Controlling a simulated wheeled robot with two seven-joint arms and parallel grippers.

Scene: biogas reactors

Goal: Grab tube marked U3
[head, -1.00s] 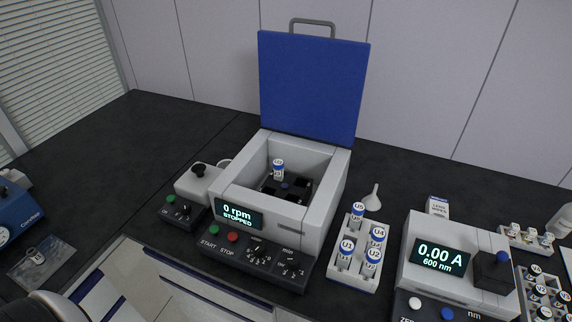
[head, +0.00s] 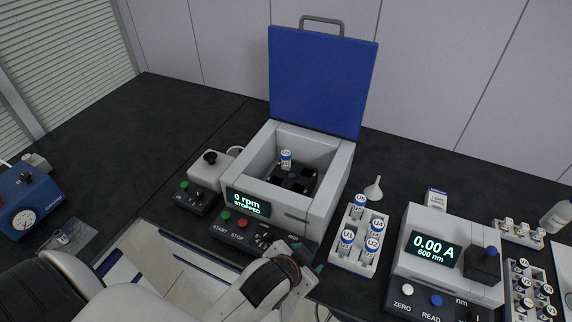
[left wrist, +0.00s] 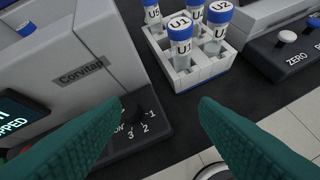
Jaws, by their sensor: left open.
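A blue-capped tube (head: 286,159) stands in the rotor of the open centrifuge (head: 262,212); its label is too small to read for certain. The white rack (head: 340,263) right of the centrifuge holds blue-capped tubes marked U5 (head: 360,205), U4 (head: 376,228), U1 (head: 346,242) and U2 (head: 371,246). I can read no U3 label in the rack. My left gripper (head: 310,280) is open and empty, in front of the centrifuge's right corner and left of the rack. In the left wrist view its teal fingers (left wrist: 163,110) are apart, with tube U1 (left wrist: 181,45) beyond them.
The blue centrifuge lid (head: 320,85) stands upright behind the chamber, and its display reads 0 rpm, stopped. A photometer (head: 440,240) stands right of the rack, with a funnel (head: 374,188) behind the rack. More racks (head: 530,290) are at far right. The left bench is mostly clear.

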